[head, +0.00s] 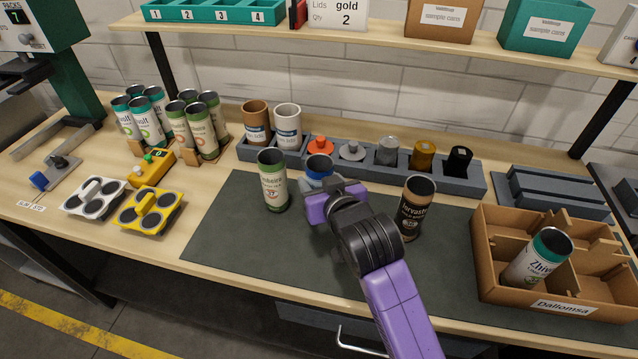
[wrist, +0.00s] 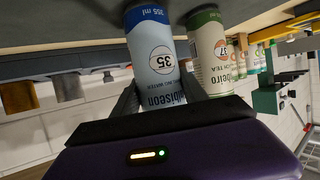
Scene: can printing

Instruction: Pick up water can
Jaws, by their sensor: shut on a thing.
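The water can (wrist: 158,55) is pale blue and white with a dark blue band, a "35" and "355 ml" on its label. In the head view its open top and blue rim (head: 319,166) show just behind my purple gripper (head: 322,190), which hides most of its body. The wrist view is upside down; there the two dark fingers of my gripper (wrist: 160,92) are shut on the can, one on each side. The can looks upright. I cannot tell whether its base touches the grey mat (head: 235,235).
A green-and-cream tea can (head: 273,182) stands close to the left. A dark can with a tan top (head: 416,207) stands to the right. A cardboard divider box (head: 495,285) holds one can. A grey lid rack (head: 370,170) lies behind, under a shelf (head: 400,47). The mat's left part is clear.

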